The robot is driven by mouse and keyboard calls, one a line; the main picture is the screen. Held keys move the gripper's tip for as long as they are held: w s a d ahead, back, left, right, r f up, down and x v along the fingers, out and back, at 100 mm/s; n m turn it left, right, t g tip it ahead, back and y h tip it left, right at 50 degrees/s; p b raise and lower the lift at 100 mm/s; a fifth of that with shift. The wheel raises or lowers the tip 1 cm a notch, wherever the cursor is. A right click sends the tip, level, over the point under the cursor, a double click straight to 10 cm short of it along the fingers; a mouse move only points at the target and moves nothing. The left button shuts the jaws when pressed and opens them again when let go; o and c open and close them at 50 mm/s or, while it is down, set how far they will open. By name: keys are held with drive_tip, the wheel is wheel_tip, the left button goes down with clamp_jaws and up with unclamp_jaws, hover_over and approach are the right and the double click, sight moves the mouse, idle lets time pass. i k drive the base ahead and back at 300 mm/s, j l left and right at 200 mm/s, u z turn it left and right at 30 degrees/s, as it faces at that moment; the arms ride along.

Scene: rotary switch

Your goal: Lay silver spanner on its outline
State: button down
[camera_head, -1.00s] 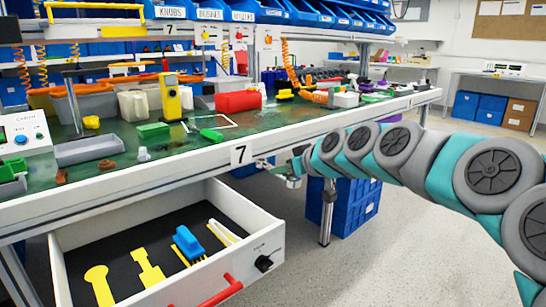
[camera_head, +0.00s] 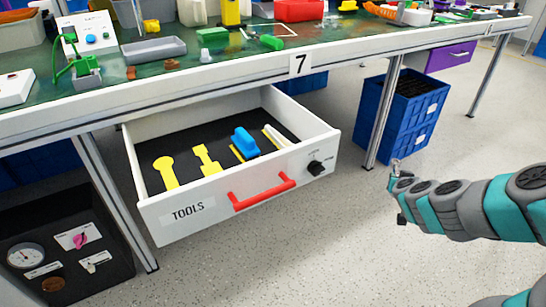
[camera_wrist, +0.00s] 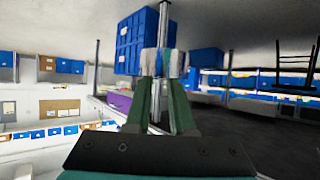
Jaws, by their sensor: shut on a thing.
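The open tools drawer (camera_head: 265,100) has a black bottom with yellow outlines. Two are bare: a round-headed one (camera_head: 166,172) at the left and a stepped, forked-looking one (camera_head: 207,158) beside it. I cannot tell for sure which is the spanner's. My gripper (camera_wrist: 164,68) is shut on a small pale silver piece (camera_wrist: 176,64), apparently the silver spanner, mostly hidden at the fingertips in the wrist view. In the head view my gripper (camera_head: 396,170) is right of the drawer, clear of it, over open floor.
A blue brush-like tool (camera_head: 245,143) and a pale tool (camera_head: 275,138) lie on outlines at the drawer's right. The drawer front has a red handle (camera_head: 262,192) and a black knob (camera_head: 316,168). Blue crates (camera_head: 410,115) stand behind my gripper. The bench (camera_head: 225,72) overhangs the drawer.

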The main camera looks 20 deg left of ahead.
sight(169, 180)
drive_tip(key=k+j+u, duration=0.45)
drive_tip(key=k+j, duration=1)
drive_tip(key=j, duration=0.1)
